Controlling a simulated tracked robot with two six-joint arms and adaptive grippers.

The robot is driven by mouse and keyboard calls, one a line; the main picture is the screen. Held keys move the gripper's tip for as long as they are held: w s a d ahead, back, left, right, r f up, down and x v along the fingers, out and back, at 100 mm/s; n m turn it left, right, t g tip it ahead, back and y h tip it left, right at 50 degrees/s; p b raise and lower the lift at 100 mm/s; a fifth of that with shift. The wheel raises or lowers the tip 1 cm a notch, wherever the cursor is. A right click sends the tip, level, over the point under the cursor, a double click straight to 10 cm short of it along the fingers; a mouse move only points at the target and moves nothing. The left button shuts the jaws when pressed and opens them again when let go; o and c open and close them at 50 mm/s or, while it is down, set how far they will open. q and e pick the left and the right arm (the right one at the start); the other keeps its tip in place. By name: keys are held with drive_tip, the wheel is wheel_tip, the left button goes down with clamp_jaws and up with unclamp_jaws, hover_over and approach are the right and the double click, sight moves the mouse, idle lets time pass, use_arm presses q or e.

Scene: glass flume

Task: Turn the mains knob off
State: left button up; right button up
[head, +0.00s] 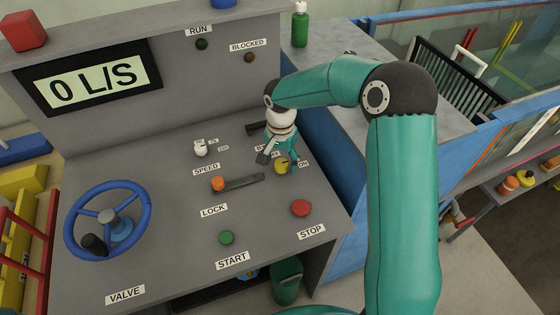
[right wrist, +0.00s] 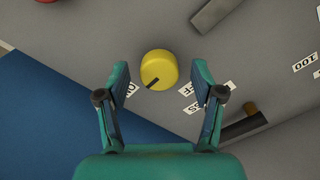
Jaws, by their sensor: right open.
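The yellow knob (head: 282,167) sits on the grey sloped panel, partly covered by my right gripper in the head view. In the right wrist view the knob (right wrist: 158,66) shows whole, with a dark line at its lower left, toward the partly hidden ON label (right wrist: 130,90). Another label (right wrist: 187,89), apparently OFF, lies at its lower right. My right gripper (head: 277,160) is open over the knob. In the right wrist view its fingers (right wrist: 160,78) stand on either side of the knob with a gap to each. My left gripper is not in view.
The orange-tipped LOCK lever (head: 240,181), red STOP button (head: 300,208), green START button (head: 226,238) and white SPEED knob (head: 200,148) are nearby. The blue VALVE wheel (head: 107,222) is at the left. The display (head: 90,80) reads 0 L/S.

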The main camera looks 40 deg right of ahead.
drive_tip(key=shift+f, duration=0.4)
drive_tip(key=c, duration=1.1)
